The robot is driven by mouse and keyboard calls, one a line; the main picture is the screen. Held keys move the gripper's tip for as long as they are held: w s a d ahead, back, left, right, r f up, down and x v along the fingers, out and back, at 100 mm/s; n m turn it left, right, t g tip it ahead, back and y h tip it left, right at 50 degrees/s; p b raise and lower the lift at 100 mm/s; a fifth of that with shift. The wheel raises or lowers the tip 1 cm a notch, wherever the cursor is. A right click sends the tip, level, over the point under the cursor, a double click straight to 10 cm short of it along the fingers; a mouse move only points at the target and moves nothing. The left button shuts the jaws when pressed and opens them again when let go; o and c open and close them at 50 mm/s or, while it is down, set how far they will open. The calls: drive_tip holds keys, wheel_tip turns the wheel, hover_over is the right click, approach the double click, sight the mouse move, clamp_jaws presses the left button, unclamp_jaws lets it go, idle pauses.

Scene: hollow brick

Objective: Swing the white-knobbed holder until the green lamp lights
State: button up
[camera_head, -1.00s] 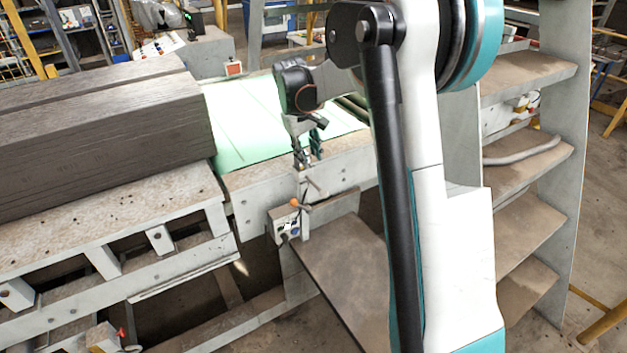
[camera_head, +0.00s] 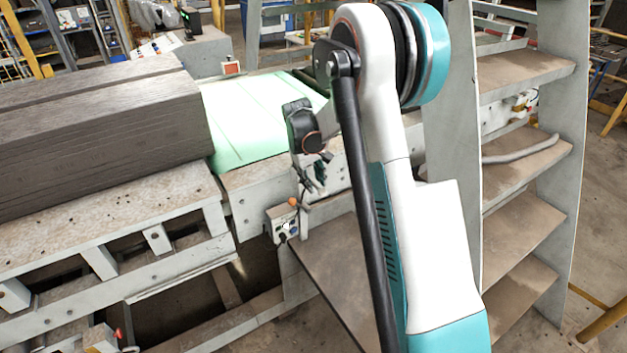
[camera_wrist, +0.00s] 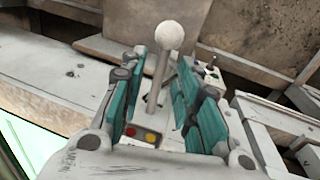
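In the wrist view the holder is a slim grey rod with a white ball knob (camera_wrist: 169,36). It rises between the two teal fingers of my gripper (camera_wrist: 158,72). The fingers are apart, with a visible gap beside the rod, and the knob stands beyond their tips. A red spot (camera_wrist: 130,131) and a yellow spot (camera_wrist: 150,137) show low between the fingers. I cannot make out a lit green lamp.
A control box (camera_head: 283,222) hangs on the frame by an orange knob (camera_head: 292,201); a switch box (camera_wrist: 212,76) shows in the wrist view. Stacked grey blocks (camera_head: 100,130) sit left, a pale green belt (camera_head: 245,120) behind, and steps (camera_head: 525,150) stand right.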

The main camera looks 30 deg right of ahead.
clamp_jaws()
drive_tip(key=shift+a+m+b, duration=0.65)
drive_tip(key=shift+m+b, duration=0.05)
drive_tip(key=shift+m, duration=0.2)
unclamp_jaws()
